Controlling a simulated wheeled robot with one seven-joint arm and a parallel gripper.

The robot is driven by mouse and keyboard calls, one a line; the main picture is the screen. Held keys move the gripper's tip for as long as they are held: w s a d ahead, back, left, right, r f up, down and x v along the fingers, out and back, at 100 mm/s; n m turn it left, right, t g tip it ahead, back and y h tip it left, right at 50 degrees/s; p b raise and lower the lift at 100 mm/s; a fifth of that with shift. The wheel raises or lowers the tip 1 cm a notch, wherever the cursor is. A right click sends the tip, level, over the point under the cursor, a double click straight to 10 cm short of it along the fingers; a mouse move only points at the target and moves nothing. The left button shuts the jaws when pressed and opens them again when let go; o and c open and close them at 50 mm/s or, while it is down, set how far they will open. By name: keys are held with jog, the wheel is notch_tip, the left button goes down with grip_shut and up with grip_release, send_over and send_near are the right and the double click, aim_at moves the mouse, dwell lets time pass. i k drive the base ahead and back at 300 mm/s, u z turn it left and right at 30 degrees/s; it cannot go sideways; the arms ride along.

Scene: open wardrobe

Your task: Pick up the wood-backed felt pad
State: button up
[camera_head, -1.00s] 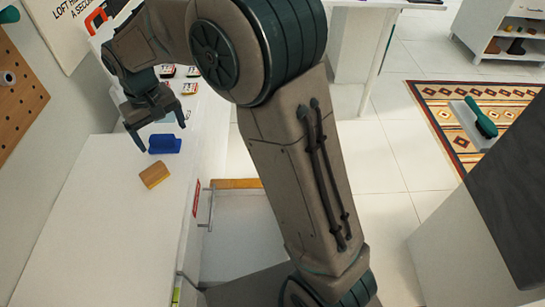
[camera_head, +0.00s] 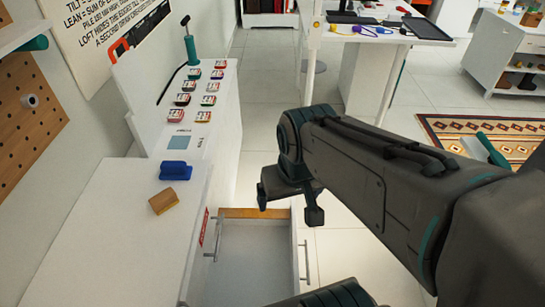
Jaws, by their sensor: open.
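The wood-backed felt pad looks to be the small tan block (camera_head: 163,201) on the white counter top (camera_head: 110,225), near its right edge. My gripper (camera_head: 289,206) is open and empty, to the right of the pad, off the counter's side and above the open drawer (camera_head: 255,255). Its two fingers point down and nothing is between them.
Behind the blue block, a raised white panel (camera_head: 190,128) carries rows of small red, green and black items and a teal-handled tool (camera_head: 190,45). A pegboard (camera_head: 35,110) is on the left wall. The counter left of the pad is clear.

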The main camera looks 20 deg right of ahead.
aim_at(166, 199)
jog(key=z, duration=0.05)
jog(key=k, duration=0.5)
jog(key=z, duration=1)
jog(key=i, duration=0.65)
jog(key=u, duration=1.95)
